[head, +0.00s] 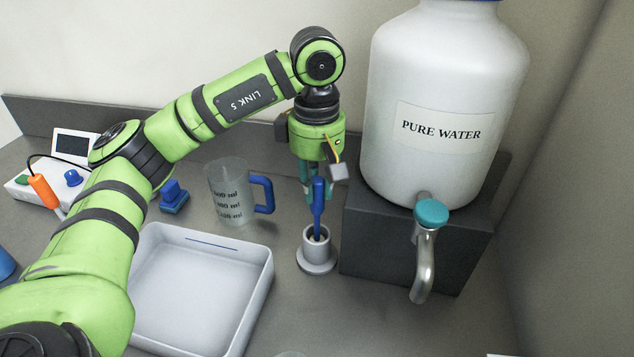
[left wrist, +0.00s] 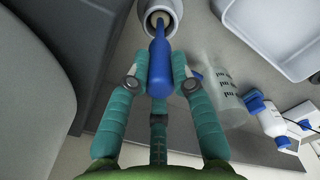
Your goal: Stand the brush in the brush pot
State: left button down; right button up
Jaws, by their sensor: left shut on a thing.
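The brush (head: 318,204) has a blue handle and is close to upright, its lower end inside the mouth of the brush pot. The brush pot (head: 317,249) is a small light grey cup with a wide round foot, standing on the table. My left gripper (head: 313,190) points down above the pot and is shut on the blue handle. In the left wrist view the blue handle (left wrist: 160,65) sits between the teal fingers, with the pot (left wrist: 158,14) at its far end. The bristles are hidden in the pot. My right gripper is not in view.
A large white water jug (head: 436,160) with a tap (head: 424,262) stands on a dark block (head: 375,250) close right of the pot. A measuring jug (head: 230,190) and a white tray (head: 200,290) stand to the left. Bare table lies in front of the pot.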

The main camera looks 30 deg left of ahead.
pick_arm(q)
jog(key=shift+f+b, duration=0.35)
jog(key=shift+f, duration=0.1)
jog(key=c, duration=1)
grip_release()
notch_tip(320, 180, up, 12)
